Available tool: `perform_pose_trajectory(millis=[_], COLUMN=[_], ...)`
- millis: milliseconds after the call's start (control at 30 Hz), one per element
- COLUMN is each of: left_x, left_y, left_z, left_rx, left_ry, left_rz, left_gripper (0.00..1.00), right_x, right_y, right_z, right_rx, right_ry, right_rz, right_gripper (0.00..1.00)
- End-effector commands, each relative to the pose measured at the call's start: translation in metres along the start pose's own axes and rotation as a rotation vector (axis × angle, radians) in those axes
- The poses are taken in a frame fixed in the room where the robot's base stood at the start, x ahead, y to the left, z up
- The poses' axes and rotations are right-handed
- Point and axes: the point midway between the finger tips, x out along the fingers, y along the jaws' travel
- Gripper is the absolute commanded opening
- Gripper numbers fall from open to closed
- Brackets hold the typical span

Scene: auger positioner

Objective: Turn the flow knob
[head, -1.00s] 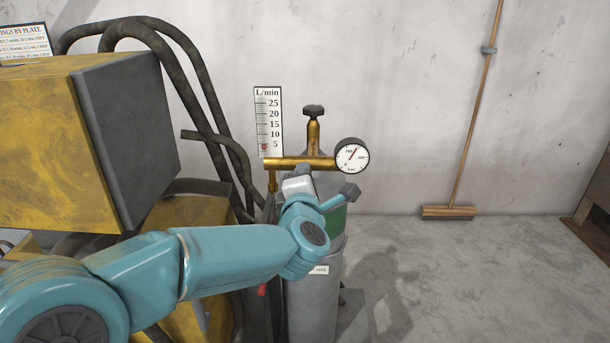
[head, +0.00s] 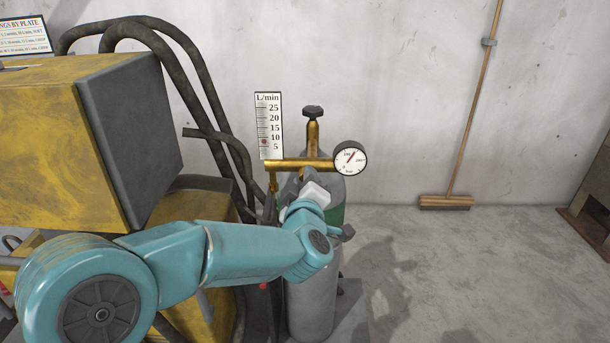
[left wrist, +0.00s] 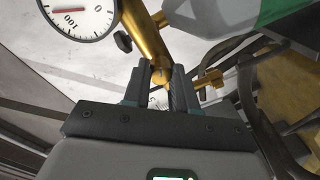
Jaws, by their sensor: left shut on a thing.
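The brass regulator (head: 290,163) sits on top of the grey gas cylinder (head: 312,300), with a round gauge (head: 350,158) at its right end. The flow scale (head: 269,120), marked in L/min, stands at its left end, and its red float is between 5 and 10. My left gripper (head: 300,183) reaches up under the regulator. In the left wrist view its jaws (left wrist: 157,90) are shut on the flow knob, just below a brass stem (left wrist: 158,72). The knob is mostly hidden between the jaws and hidden in the head view. My right gripper is out of view.
A yellow machine with a dark grey end (head: 130,130) stands close on the left. Thick dark hoses (head: 195,100) loop behind it. A broom (head: 447,202) leans on the back wall.

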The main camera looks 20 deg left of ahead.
Motion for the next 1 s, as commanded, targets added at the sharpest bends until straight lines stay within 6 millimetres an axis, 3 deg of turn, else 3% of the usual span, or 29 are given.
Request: perform_pose_trajectory(millis=[1000], left_x=[0.0], left_y=[-0.001], left_z=[0.001], left_rx=[0.896], left_ry=[0.027], left_rz=[-0.006], left_gripper=[0.0], right_x=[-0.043], right_y=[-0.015], right_z=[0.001], right_rx=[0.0], right_ry=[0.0], right_rz=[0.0], right_gripper=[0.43])
